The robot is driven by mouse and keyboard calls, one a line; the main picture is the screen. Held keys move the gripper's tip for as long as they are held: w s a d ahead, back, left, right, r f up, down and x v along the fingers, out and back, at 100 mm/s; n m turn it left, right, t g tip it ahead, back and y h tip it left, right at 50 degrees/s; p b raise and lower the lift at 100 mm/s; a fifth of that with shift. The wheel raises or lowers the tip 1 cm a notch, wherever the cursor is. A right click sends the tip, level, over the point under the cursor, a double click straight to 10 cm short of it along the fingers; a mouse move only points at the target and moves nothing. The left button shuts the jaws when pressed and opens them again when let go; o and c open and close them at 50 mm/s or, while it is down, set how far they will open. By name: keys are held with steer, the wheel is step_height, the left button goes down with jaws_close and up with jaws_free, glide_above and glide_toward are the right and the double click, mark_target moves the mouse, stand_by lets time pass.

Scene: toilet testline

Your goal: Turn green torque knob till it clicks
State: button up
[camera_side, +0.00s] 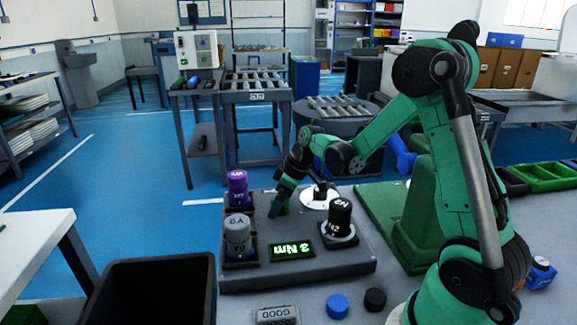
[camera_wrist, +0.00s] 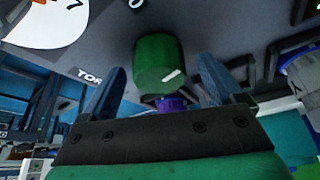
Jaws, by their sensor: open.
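The green torque knob (camera_wrist: 158,62), a short cylinder with a white mark, shows in the wrist view. My gripper (camera_wrist: 163,66) is open, with one blue-grey finger on each side of the knob. Gaps show between knob and fingers in the picture; contact cannot be judged. In the side view my gripper (camera_side: 281,203) points down at the grey test station (camera_side: 330,268), where the knob is hard to separate from the fingers. The station's display (camera_side: 292,250) reads 3 Nm in green. A white dial (camera_side: 319,198) with a pointer lies beside the gripper.
A black-capped bottle (camera_side: 339,218) stands right of the gripper. A black bin (camera_side: 152,262) is at front left. Blue (camera_side: 337,306) and black (camera_side: 375,299) caps lie in front.

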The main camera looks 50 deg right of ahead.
steer(key=shift+c, duration=0.2)
steer(key=c, duration=1.2)
steer(key=shift+c, duration=0.2)
steer(key=m+h, duration=0.1)
steer(key=m, duration=0.3)
steer(key=shift+m+h, duration=0.3)
steer(key=shift+h, duration=0.1)
steer(key=shift+m+g+h, duration=0.3)
steer(key=shift+m+h, duration=0.7)
steer(key=shift+m, duration=1.6)
steer(key=o, duration=1.3)
